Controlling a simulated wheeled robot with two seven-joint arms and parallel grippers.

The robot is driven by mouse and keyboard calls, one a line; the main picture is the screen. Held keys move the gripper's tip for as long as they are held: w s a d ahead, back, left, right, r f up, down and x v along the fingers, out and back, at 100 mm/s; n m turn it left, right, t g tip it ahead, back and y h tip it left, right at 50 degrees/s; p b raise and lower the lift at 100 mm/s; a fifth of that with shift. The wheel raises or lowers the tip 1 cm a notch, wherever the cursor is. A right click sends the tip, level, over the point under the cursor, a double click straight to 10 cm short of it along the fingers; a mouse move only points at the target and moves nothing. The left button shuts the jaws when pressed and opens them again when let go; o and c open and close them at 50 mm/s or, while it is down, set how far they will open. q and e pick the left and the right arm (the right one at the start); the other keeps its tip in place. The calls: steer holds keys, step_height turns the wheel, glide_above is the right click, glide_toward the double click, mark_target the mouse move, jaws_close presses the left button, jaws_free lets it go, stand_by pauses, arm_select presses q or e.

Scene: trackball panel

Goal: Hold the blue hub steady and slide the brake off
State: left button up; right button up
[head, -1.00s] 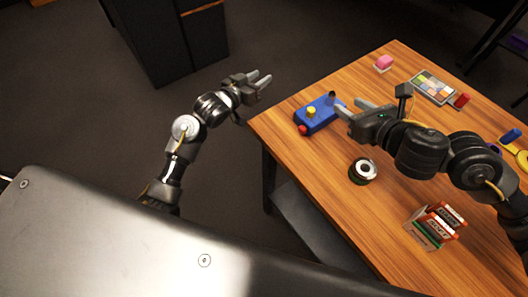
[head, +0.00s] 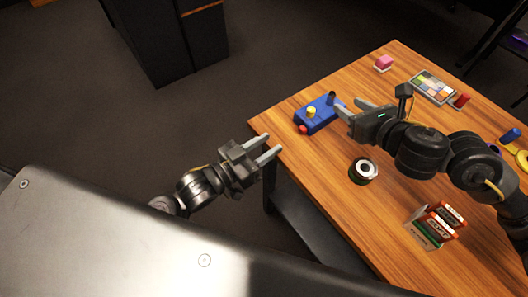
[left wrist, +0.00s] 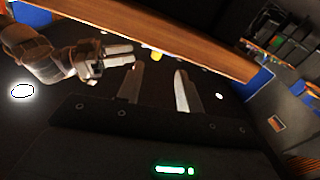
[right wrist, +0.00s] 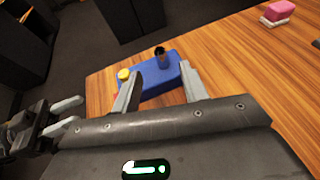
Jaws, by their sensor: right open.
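The blue hub (head: 316,119) is a blue block near the table's left corner, with a yellow knob (head: 311,111), a red knob (head: 303,129) and a dark upright cylinder (head: 331,97). I cannot tell which part is the brake. My right gripper (head: 349,107) is open and empty at the hub's right side; in the right wrist view the hub (right wrist: 158,84) shows beyond and between its fingers. Contact is not clear. My left gripper (head: 273,146) is open and empty, off the table's left edge and apart from the hub. In the left wrist view its fingers (left wrist: 158,70) are spread.
The wooden table (head: 300,155) bears a black-and-white round object (head: 363,170), a box of cards or booklets (head: 434,228), a pink block (head: 384,62) and a colour-chip tray (head: 433,87). The table edge lies close to my left gripper. The table between hub and round object is clear.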

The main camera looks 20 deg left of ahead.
mark_target(326, 99)
stand_by(0.3)
steer(key=shift+w, duration=0.1)
steer(key=x, duration=1)
steer(key=shift+w+a+f, duration=0.2)
steer(key=shift+w+f, duration=0.05)
steer(key=shift+c, duration=0.4)
jaws_close()
